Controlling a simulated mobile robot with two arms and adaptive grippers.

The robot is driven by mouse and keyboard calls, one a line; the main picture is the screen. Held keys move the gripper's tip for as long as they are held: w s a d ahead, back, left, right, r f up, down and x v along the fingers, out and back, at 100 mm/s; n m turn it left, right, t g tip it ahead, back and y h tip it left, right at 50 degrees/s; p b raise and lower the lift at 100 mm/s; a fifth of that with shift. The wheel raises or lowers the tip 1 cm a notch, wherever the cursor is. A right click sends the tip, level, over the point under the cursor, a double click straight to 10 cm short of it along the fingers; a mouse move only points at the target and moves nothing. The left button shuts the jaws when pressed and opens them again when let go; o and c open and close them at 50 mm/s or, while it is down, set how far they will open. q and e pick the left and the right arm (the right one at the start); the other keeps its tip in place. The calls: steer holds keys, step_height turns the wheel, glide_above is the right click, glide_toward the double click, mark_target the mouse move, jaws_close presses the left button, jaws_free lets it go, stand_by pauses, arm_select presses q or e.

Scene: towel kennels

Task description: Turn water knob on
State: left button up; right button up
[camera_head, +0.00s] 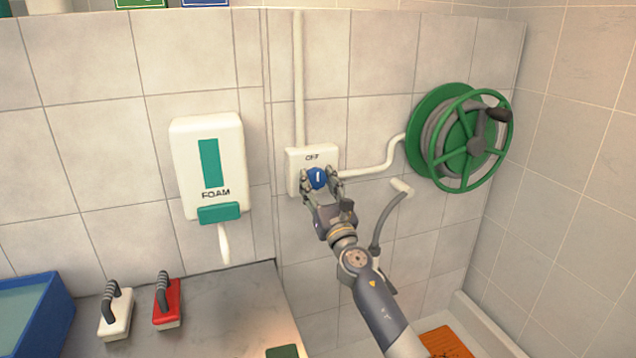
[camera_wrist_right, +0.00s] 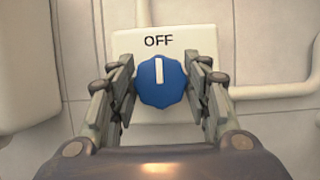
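The blue water knob (camera_head: 317,179) sits on a white wall plate (camera_head: 297,158) marked OFF at its top. In the right wrist view the knob (camera_wrist_right: 161,82) has a white mark pointing up, toward the OFF label on the plate (camera_wrist_right: 190,42). My right gripper (camera_head: 320,183) is at the knob, one finger on each side. In the right wrist view the gripper (camera_wrist_right: 161,95) has its fingers spread around the knob; the left finger looks close to its edge, and I cannot tell whether either one touches. My left gripper is not in view.
A foam dispenser (camera_head: 208,150) hangs left of the plate. Brushes (camera_head: 167,303) and a blue tub (camera_head: 35,315) stand on the counter (camera_head: 225,300).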

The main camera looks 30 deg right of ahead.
steer(key=shift+m+h, duration=0.4)
steer(key=m+g+h, duration=0.1)
steer(key=m, duration=0.2)
steer(key=m+h, duration=0.1)
steer(key=m, duration=0.2)
steer(key=shift+m+g+h+p, duration=0.3)
steer(key=shift+g+h+p, duration=0.1)
steer(key=m+g+h, duration=0.1)
steer(key=m, duration=0.2)
steer(key=m+g+p, duration=0.1)
steer(key=m, duration=0.2)
steer(key=shift+a+r+h, duration=0.1)
steer(key=shift+r+h, duration=0.05)
steer(key=shift+h, duration=0.25)
steer(key=m+g+p, duration=0.1)
steer(key=m, duration=0.1)
steer(key=m+g+p, duration=0.1)
steer(key=m, duration=0.2)
steer(key=shift+h+p, duration=0.35)
steer(key=shift+h, duration=0.05)
steer(key=shift+m+g+y+p, duration=0.3)
steer(key=shift+m+g+p, duration=0.5)
steer(key=shift+m+p, duration=0.9)
steer(key=shift+m+b, duration=0.35)
steer(key=shift+m, duration=0.15)
steer(key=o, duration=1)
